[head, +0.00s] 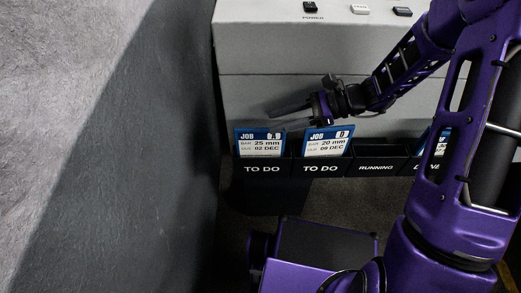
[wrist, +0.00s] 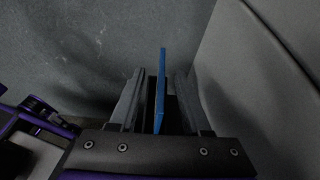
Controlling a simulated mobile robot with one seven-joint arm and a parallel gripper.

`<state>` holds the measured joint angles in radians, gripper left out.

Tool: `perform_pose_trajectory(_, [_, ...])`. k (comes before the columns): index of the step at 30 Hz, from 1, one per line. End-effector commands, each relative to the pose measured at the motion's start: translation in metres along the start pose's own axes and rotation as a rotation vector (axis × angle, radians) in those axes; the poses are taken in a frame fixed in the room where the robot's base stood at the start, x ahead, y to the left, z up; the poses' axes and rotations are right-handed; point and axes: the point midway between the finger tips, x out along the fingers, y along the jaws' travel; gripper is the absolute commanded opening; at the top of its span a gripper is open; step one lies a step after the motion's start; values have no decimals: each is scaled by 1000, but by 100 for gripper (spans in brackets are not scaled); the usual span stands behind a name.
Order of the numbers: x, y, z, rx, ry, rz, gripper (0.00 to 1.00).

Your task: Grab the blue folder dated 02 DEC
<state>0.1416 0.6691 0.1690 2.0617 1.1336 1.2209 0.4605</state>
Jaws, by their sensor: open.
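The blue folder marked 25 mm, 02 DEC (head: 260,142) stands upright in the leftmost TO DO slot in the head view. A second blue folder (head: 327,141), marked 20 mm with a different date, stands in the TO DO slot to its right. My gripper (head: 275,110) is just above and behind the 02 DEC folder, its fingers pointing left. In the wrist view a thin blue folder edge (wrist: 162,85), apparently the 02 DEC one, lies between the two open fingers (wrist: 160,74). Gaps show on both sides, and whether anything touches is unclear.
The black slot rack (head: 268,169) runs along the front of a grey cabinet (head: 300,48). The RUNNING slot (head: 377,166) looks empty. Another folder (head: 441,141) in the slot at right is partly hidden by my arm.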

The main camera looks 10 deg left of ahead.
Motion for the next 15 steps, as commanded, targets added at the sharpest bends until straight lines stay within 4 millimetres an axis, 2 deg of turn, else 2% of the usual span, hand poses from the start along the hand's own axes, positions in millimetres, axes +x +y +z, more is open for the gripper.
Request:
perform_pose_trajectory(8, [22, 0, -2, 1, -1, 2, 48])
perform_pose_trajectory(15, [57, -2, -6, 1, -2, 2, 48])
